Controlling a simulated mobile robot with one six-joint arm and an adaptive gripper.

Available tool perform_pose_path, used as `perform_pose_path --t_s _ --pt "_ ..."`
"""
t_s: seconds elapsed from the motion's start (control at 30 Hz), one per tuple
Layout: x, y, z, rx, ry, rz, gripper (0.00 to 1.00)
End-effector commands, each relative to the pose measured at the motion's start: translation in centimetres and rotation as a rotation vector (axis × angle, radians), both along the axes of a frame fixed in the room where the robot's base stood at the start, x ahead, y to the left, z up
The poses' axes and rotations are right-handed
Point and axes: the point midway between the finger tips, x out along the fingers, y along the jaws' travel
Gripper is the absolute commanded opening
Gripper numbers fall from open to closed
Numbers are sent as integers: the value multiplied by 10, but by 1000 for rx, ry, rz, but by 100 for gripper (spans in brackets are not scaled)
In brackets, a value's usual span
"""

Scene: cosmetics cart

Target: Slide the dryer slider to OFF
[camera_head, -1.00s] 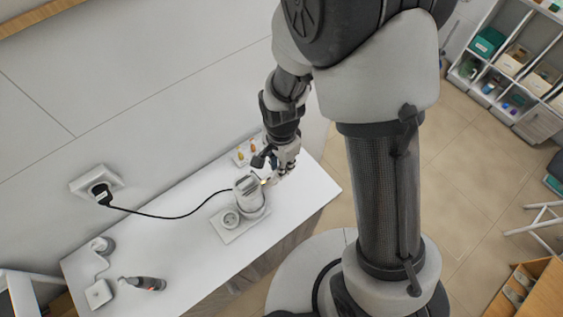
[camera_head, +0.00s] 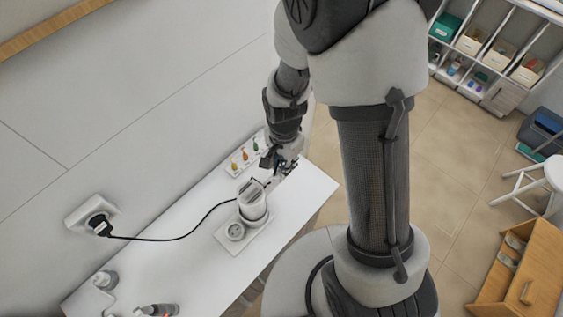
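The dryer (camera_head: 253,203) looks like a white cylindrical body standing on a white base plate (camera_head: 256,241) on the white cart top. A black cord runs from it to the wall socket. My gripper (camera_head: 276,178) is at the upper right of the dryer, very close to it; I cannot tell whether they touch. The fingers are small and partly hidden by the wrist, so their opening is unclear. The slider itself is too small to make out.
A small rack with coloured bottles (camera_head: 245,155) stands behind my gripper, near the wall. The wall socket (camera_head: 96,219) with its plug is at the left. A dark handheld item (camera_head: 158,310) and a white container (camera_head: 106,280) are at the lower left. The cart's right end is clear.

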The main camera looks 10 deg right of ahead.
Motion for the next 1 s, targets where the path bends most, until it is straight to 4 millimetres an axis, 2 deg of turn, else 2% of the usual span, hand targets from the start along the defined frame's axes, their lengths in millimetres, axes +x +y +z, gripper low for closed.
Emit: perform_pose_path --t_s 0.2,0.57,0.67,1.0 --pt "0 0 0 0 0 -1 37" --pt "0 0 4 1 -1 -1 37" --pt "1 0 17 1 -4 -1 37" --pt "2 0 88 1 -7 -1 37"
